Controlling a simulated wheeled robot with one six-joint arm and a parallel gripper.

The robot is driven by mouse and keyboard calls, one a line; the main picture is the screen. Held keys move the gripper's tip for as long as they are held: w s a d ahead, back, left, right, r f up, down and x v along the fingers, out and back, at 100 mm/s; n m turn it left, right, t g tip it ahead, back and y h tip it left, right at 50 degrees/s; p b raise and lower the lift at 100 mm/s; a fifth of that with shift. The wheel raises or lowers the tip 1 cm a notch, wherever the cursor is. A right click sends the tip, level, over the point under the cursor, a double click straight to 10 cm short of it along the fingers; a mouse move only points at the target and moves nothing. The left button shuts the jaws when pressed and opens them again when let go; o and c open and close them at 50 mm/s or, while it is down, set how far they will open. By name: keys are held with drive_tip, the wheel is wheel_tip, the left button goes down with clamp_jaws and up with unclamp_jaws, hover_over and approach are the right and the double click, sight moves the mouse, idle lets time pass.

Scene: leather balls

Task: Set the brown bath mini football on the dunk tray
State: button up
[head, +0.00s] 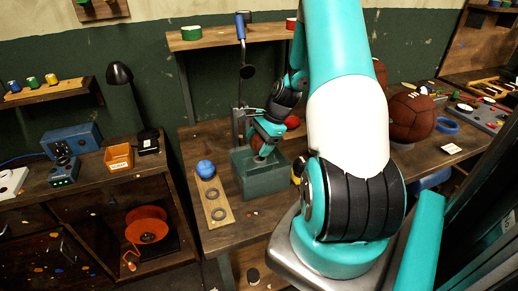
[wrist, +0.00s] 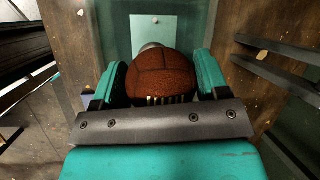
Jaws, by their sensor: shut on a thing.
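The small brown football (wrist: 150,76) is between the two teal fingers of my gripper (wrist: 160,72) in the wrist view, with its pale laces toward the palm. In the head view the brown ball (head: 257,141) is partly hidden by my gripper (head: 264,138), which is over a dark green box (head: 250,180) on the wooden bench. A pale round piece shows at the top of this box. In the wrist view a green panel (wrist: 160,24) and part of a pale round piece lie beyond the ball. I cannot tell which part is the dunk tray, or whether the ball touches anything below.
A blue ball (head: 205,168) sits on a wooden board with dark rings, left of the green box. A large brown football (head: 411,117) stands on the right bench. A metal stand with a blue handle (head: 240,27) rises behind the box. An orange bin (head: 119,157) is at left.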

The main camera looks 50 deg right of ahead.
drive_tip(key=shift+f, duration=1.6)
